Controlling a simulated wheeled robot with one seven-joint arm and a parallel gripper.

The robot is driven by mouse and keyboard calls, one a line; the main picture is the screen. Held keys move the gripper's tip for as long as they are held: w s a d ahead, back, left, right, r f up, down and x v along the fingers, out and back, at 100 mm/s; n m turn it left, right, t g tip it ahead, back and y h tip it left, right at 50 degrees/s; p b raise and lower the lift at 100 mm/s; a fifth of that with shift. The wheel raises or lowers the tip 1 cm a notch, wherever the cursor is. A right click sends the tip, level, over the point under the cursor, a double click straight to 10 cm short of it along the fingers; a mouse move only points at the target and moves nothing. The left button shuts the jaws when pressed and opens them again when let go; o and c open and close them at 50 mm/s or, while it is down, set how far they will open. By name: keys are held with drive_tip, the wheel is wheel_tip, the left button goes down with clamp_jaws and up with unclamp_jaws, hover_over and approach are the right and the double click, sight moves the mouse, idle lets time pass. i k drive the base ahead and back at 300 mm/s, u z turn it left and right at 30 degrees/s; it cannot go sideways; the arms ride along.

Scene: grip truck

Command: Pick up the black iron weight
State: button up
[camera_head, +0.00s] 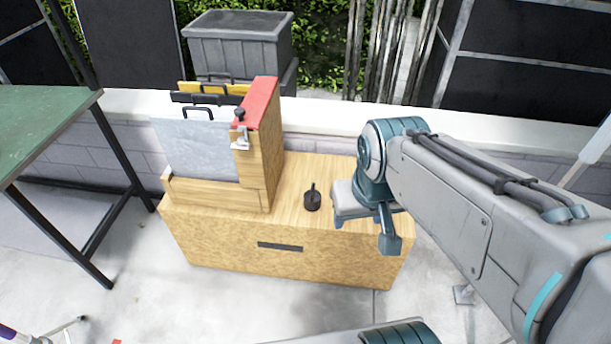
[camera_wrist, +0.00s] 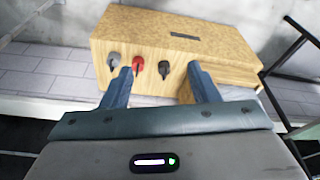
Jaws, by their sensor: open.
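The black iron weight (camera_head: 312,201) is a small dark cylinder with an upright handle. It stands on the wooden box (camera_head: 215,240), toward the middle of its top. In the wrist view the black weight (camera_wrist: 164,74) shows between my two fingers. My gripper (camera_wrist: 160,70) is open and empty, with the fingers spread apart. In the head view my gripper (camera_head: 389,241) is right of the weight, with a clear gap, and the arm hides part of the box top.
A red weight (camera_wrist: 137,67) and a grey weight (camera_wrist: 114,61) stand beside the black one in the wrist view. A wooden holder with a red top (camera_head: 262,92) and metal plate (camera_head: 195,150) rises left. A green table (camera_head: 45,125) stands further left.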

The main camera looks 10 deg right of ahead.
sight(312, 197)
drive_tip(key=z, duration=0.4)
drive_tip(key=i, duration=0.9)
drive_tip(key=u, duration=1.95)
